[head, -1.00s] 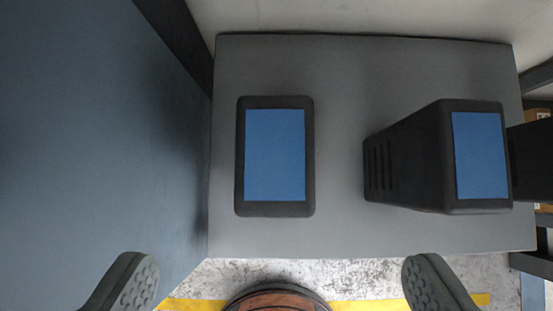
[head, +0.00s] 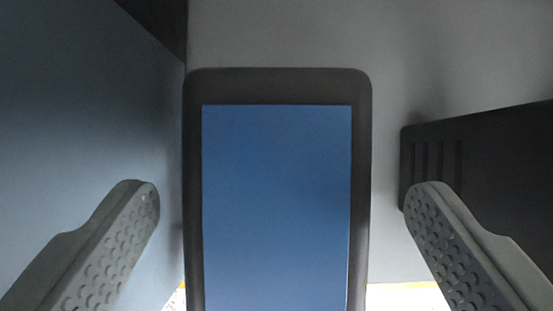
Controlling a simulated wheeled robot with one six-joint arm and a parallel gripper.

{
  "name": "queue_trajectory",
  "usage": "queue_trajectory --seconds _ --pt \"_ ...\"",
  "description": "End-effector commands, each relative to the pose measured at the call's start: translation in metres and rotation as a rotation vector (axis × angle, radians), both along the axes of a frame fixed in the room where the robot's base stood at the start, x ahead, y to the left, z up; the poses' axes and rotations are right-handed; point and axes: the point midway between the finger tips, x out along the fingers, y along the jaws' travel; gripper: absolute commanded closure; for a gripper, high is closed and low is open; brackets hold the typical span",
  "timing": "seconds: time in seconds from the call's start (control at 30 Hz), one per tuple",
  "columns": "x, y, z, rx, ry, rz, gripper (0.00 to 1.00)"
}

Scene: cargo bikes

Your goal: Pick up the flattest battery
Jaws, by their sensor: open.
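The flat battery (head: 277,205) is a dark slab with a blue top face and lies on the grey shelf. It fills the middle of the head view, and its lower end is cut off by the frame. My gripper (head: 281,205) is open, with one finger to the left and one to the right of the battery. Neither finger visibly touches it. A taller dark battery (head: 490,155) with slots in its side stands to the right, partly out of frame, close behind the right finger.
A blue-grey panel (head: 80,130) rises along the left, close to the left finger and the flat battery. The bare grey shelf (head: 300,40) shows beyond the battery and in the gap between the two batteries. A strip of floor shows at the bottom.

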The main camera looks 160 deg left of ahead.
Motion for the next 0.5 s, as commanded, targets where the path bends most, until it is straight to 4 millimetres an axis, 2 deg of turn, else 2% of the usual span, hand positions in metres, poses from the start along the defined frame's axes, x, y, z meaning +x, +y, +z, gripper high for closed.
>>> queue_trajectory --seconds 0.23,0.5 --pt "0.015 0.002 -0.031 0.000 0.002 0.000 0.15" --pt "0.019 0.002 -0.036 0.000 0.000 0.000 0.15"
